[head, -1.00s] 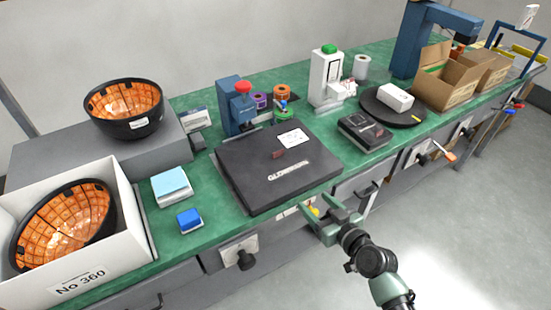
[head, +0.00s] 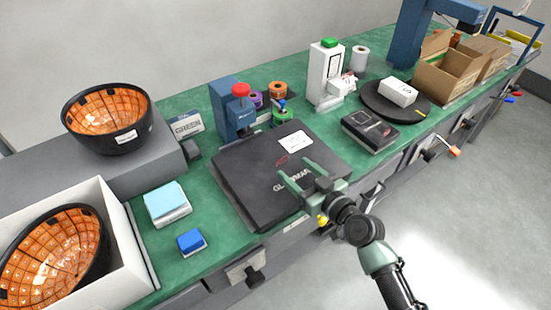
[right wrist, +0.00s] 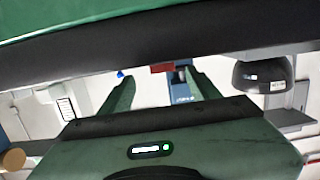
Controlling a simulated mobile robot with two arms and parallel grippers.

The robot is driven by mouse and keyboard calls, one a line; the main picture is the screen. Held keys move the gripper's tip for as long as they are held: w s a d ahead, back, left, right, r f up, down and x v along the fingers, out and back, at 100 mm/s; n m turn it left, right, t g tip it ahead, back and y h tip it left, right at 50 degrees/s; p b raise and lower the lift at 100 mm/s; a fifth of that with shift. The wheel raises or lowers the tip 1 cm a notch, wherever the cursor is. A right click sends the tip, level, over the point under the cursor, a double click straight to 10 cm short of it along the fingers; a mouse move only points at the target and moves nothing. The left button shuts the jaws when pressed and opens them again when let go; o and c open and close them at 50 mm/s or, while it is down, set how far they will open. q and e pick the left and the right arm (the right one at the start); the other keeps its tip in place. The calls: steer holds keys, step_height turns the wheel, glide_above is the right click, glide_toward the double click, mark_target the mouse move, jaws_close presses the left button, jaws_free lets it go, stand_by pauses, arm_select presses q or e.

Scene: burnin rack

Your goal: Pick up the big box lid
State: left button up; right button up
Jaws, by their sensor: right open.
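The big box lid (head: 245,172) is a flat black slab with pale lettering and a white label, lying on the green bench. In the right wrist view, a dark band (right wrist: 150,46) near the top appears to be its edge. My right gripper (head: 296,170) is open and empty over the lid's front right part, covering some of the lettering. Its two fingers (right wrist: 163,85) show apart in the right wrist view, with nothing between them. I cannot tell whether they touch the lid. My left gripper is out of view.
A light blue stack (head: 168,203) and a blue block (head: 191,242) lie left of the lid. A blue device with a red knob (head: 232,112) stands behind it. A black case (head: 370,131) is to its right. A white box (head: 130,245) holding a bowl is far left.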

mark_target(282, 159)
steer(key=p+x, duration=0.1)
steer(key=x, duration=0.5)
steer(key=shift+w+a+r, duration=0.15)
steer(key=shift+w+a, duration=0.1)
steer(key=shift+a, duration=0.1)
jaws_close()
